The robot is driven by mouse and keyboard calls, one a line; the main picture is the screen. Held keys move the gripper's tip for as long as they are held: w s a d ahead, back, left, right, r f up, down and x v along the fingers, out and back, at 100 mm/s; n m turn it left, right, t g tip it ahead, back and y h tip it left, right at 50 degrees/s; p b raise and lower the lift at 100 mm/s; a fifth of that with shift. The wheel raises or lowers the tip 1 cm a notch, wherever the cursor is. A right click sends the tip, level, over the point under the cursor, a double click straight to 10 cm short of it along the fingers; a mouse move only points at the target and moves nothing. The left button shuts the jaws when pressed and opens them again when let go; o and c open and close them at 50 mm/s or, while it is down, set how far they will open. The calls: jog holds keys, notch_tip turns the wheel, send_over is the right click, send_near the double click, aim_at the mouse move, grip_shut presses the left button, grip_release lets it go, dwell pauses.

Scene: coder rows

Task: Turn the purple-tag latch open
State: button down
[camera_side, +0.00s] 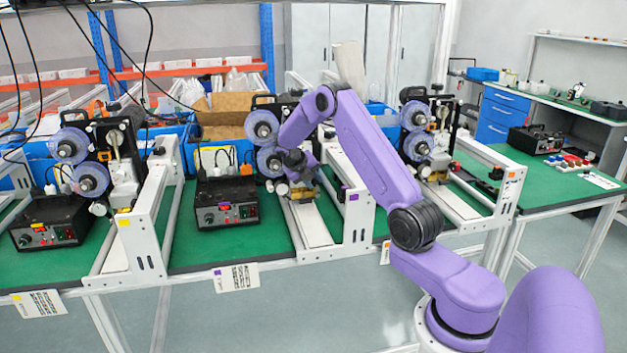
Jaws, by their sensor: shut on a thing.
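The purple-tag coder is the middle machine, with two clear reels (262,125) on its face. A small purple tag (352,197) is on its white frame, and another purple mark is on the paper label (236,277) at the table edge. My gripper (296,174) is at the front of this machine, right of and below the lower reel, and appears shut on the purple-tag latch. The latch is hidden behind my gripper and wrist, so its angle cannot be seen.
A yellow-tag coder (95,165) stands on the left and an orange-tag coder (425,140) on the right. A black control box (228,203) sits left of the middle machine. White rails (310,222) flank the work. Green tabletop (185,240) is bare in front.

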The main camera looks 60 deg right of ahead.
jog(key=c, duration=0.9)
grip_release()
jog(key=v, duration=1.2)
